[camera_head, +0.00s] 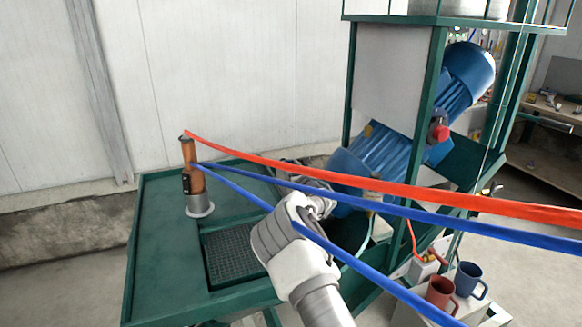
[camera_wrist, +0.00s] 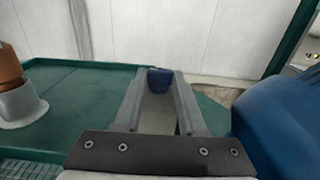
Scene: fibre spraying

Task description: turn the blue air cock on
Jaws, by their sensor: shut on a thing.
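In the wrist view a small dark blue piece, which looks like the handle of the blue air cock (camera_wrist: 159,82), sits between the tips of my gripper (camera_wrist: 159,76). The two grey fingers are shut on it, one on each side. The rest of the cock and its on or off position cannot be made out. In the head view my arm reaches over the green table toward the blue machine, and its own wrist and the hoses hide the fingertips and the cock.
An orange-brown cylinder in a grey base (camera_head: 199,205) stands on the green table (camera_head: 160,240). Red (camera_head: 420,190) and blue (camera_head: 240,190) hoses run from it across the view. A large blue machine (camera_head: 400,145) is right of my arm. A red mug (camera_head: 438,293) and blue mug (camera_head: 467,276) stand lower right.

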